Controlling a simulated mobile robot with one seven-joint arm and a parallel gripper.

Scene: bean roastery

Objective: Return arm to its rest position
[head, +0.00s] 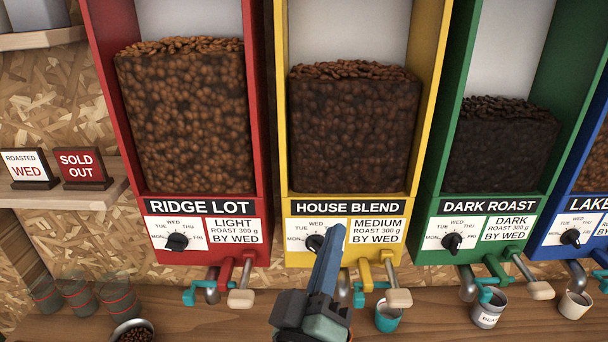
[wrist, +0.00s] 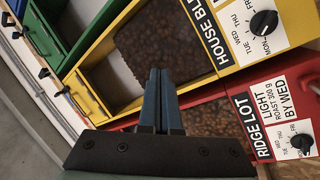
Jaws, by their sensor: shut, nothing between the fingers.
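My gripper (head: 329,258) points up in front of the yellow House Blend dispenser (head: 441,50) in the head view. Its blue fingers are together with nothing between them, and they hide part of the House Blend dial. In the wrist view my gripper (wrist: 160,75) is shut as well, seen against the brown beans of the House Blend bin (wrist: 155,45). I cannot tell how far the fingertips are from the dispenser's front.
A red Ridge Lot dispenser (head: 100,70), a green Dark Roast dispenser (head: 455,90) and a blue one stand alongside. Below them are a teal cup (head: 387,318), a grey cup (head: 488,310), a cream cup (head: 574,305) and a bowl of beans (head: 132,331). Glasses (head: 80,297) stand at left.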

